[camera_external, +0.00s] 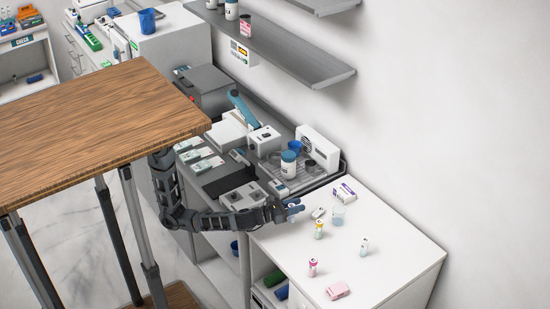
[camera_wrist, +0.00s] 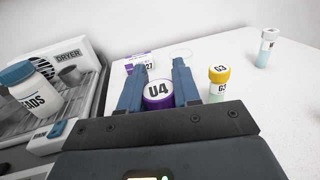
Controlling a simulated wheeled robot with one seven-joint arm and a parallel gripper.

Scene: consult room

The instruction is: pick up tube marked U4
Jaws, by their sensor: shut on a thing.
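The tube marked U4 (camera_wrist: 158,94) has a purple cap with the label facing up. In the wrist view it sits between the two blue fingers of my gripper (camera_wrist: 160,72), which is shut on it. In the external view my gripper (camera_external: 294,208) is low over the left part of the white counter (camera_external: 390,262). The tube is hidden there, and I cannot tell whether its base touches the counter.
A yellow-capped tube marked G3 (camera_wrist: 218,82) stands close on the right. A white-capped tube (camera_external: 364,246), a pink-capped tube (camera_external: 312,267) and a pink box (camera_external: 338,290) are further off. A glass beaker (camera_external: 338,215) and a purple-white box (camera_external: 344,190) stand behind. The dryer (camera_wrist: 68,48) is left.

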